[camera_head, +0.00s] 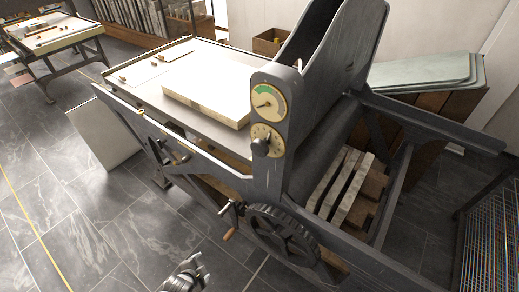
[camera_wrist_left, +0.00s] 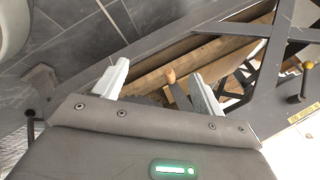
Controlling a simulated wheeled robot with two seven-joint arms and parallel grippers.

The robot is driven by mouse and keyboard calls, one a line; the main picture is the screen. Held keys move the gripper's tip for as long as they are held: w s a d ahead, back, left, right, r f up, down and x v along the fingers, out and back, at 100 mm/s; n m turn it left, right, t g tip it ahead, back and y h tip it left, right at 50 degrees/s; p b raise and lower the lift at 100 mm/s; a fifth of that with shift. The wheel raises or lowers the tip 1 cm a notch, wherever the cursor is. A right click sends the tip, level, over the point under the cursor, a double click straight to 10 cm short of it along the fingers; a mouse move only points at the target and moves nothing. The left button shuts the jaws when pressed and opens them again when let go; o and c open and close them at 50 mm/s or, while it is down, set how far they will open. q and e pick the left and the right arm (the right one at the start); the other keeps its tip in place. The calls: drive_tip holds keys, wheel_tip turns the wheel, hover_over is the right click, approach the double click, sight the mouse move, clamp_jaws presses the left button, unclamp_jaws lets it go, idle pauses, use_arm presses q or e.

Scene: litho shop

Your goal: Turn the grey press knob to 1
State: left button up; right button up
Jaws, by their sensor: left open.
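The grey press knob (camera_head: 260,147) sits at the lower left of a cream numbered dial (camera_head: 268,134) on the press's side plate. The dial's numbers are too small to read, so I cannot tell its setting. My left gripper (camera_head: 197,266) is at the bottom of the head view, below and left of the knob and well apart from it. In the left wrist view my left gripper (camera_wrist_left: 160,88) has its two pale fingers spread, with nothing held between them. The knob cannot be made out in that view. My right gripper is not in view.
A gauge with a green band (camera_head: 268,102) sits above the dial. Below it are a spoked gear wheel (camera_head: 283,235) and a crank with a wooden handle (camera_head: 230,234). The press bed carries a pale stone slab (camera_head: 207,92). Tiled floor lies open at left.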

use_arm(q)
drive_tip(key=w+d+r+m+t+h, duration=0.15)
drive_tip(key=w+d+r+m, duration=0.3)
drive_tip(key=w+r, duration=0.45)
drive_tip(key=m+t+h+b, duration=0.2)
drive_tip(key=m+t+h, duration=0.5)
drive_tip(key=m, duration=1.2)
approach(258, 150)
drive_tip(key=w+g, duration=0.1)
drive_tip(key=shift+h, duration=0.25)
drive_tip(key=p+x, duration=0.2)
drive_tip(key=x, duration=0.7)
drive_tip(key=shift+w+r+p, duration=0.15)
drive_tip(key=shift+w+p, duration=0.05)
drive_tip(key=shift+p, duration=0.2)
drive_tip(key=shift+w+d, duration=0.25)
drive_tip(key=shift+w, duration=0.05)
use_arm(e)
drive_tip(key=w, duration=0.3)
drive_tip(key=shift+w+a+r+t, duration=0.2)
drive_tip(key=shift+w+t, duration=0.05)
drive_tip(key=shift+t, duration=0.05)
use_arm(q)
drive_tip(key=c, duration=1)
